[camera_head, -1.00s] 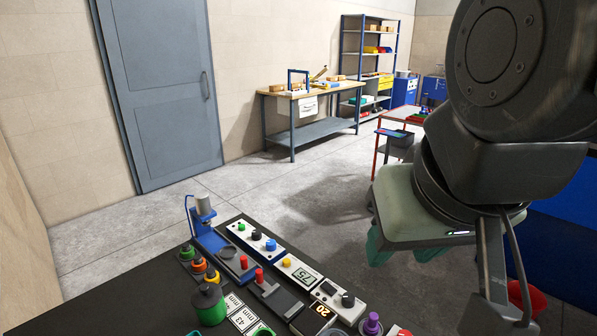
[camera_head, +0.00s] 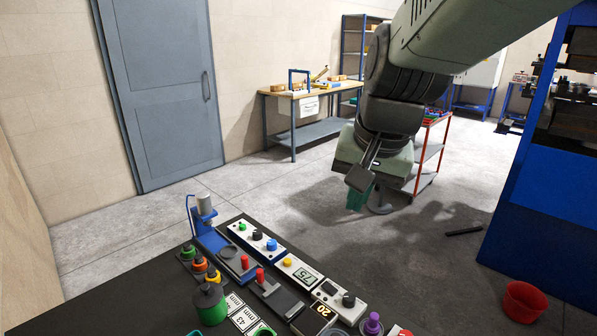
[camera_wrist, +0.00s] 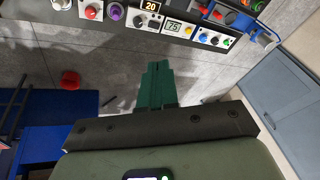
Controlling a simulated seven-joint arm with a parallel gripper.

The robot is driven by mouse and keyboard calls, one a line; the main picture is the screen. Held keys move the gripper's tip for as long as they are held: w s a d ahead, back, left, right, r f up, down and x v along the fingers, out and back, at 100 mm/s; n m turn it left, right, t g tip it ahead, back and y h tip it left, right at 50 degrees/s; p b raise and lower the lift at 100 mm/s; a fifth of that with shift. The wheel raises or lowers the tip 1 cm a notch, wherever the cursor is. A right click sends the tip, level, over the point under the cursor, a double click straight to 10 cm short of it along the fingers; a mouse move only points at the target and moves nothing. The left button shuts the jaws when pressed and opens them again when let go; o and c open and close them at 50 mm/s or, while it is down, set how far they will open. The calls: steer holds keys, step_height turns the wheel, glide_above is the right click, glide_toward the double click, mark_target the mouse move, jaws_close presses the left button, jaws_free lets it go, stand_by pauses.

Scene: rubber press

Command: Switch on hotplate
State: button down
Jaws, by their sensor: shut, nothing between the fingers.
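Small control boxes stand in a row on the dark table at bottom centre of the head view. One is white with a yellow button and a "75" display (camera_head: 303,275). Another has an orange "20" display and a black knob (camera_head: 335,298). A white box with green, black and blue controls (camera_head: 256,241) is farther back. I cannot tell which is the hotplate. My gripper (camera_head: 357,198) hangs over the floor beyond the table, apart from the boxes. Its teal fingers (camera_wrist: 157,68) are together and empty in the wrist view, pointing toward the row.
A blue stand with a cylinder (camera_head: 204,212) rises at the row's far end. Green, orange and yellow knobs (camera_head: 199,264) and a larger dark green knob (camera_head: 209,304) sit left. A red bucket (camera_head: 524,301) is on the floor. Open floor surrounds my gripper.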

steer(key=w+f+m+g, duration=0.1)
steer(key=w+f+m, duration=0.2)
steer(key=w+f, duration=0.65)
steer(key=m+g, duration=0.1)
steer(key=m, duration=0.2)
glide_above(325, 284)
steer(key=s+d, duration=0.2)
step_height(325, 284, down, 14)
steer(key=shift+w+r, duration=0.1)
steer(key=f, duration=0.4)
steer(key=w+a+f, duration=0.1)
steer(key=f, duration=0.8)
steer(key=shift+w+a+f, duration=0.3)
steer(key=shift+f, duration=0.1)
